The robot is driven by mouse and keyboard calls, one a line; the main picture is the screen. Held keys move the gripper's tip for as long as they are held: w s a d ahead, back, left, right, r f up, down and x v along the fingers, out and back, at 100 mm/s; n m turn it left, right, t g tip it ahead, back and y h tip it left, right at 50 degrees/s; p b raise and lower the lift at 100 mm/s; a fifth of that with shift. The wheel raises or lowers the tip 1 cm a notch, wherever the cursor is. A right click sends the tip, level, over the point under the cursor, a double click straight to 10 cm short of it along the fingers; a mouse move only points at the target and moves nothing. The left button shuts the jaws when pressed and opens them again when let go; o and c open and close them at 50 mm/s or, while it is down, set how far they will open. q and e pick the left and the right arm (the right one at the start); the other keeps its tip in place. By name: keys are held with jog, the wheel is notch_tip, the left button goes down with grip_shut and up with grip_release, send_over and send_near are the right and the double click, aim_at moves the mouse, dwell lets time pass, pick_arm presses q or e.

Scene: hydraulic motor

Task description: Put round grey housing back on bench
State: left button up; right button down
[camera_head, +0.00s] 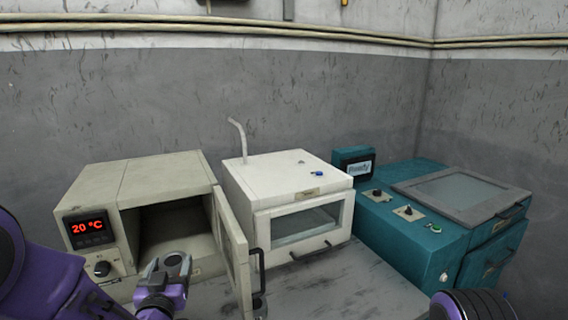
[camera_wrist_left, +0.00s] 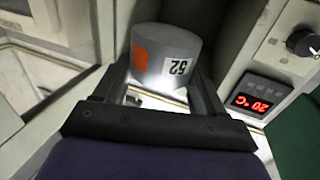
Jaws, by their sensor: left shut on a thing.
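The round grey housing (camera_head: 177,262) is a short cylinder held in front of the open beige oven. In the left wrist view the housing (camera_wrist_left: 168,48) shows an orange patch and a white label reading 52. My left gripper (camera_head: 168,272) is shut on it, with one finger on each side. The bench (camera_head: 330,285) is grey and worn, and its bare top runs to the right of the oven door. My right gripper is not in view; only a dark, round part of my right arm shows at the bottom right.
The beige oven (camera_head: 155,180) shows 20 °C, and its door (camera_head: 232,255) stands open toward me, just right of the housing. A white oven (camera_head: 290,190) with a closed window door stands beside it. A teal machine (camera_head: 425,235) stands at the right. Bare bench lies between.

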pick_arm(q)
jog(key=s+d+f+m+h, duration=0.1)
jog(key=s+d+f+h, duration=0.1)
jog(key=s+d+f, duration=0.4)
jog(key=s+f, duration=0.3)
jog(key=s, duration=0.1)
jog(key=shift+d+m+h, duration=0.25)
jog(key=shift+m+h, duration=0.15)
jog(key=shift+s, duration=0.15)
jog(key=shift+a, duration=0.15)
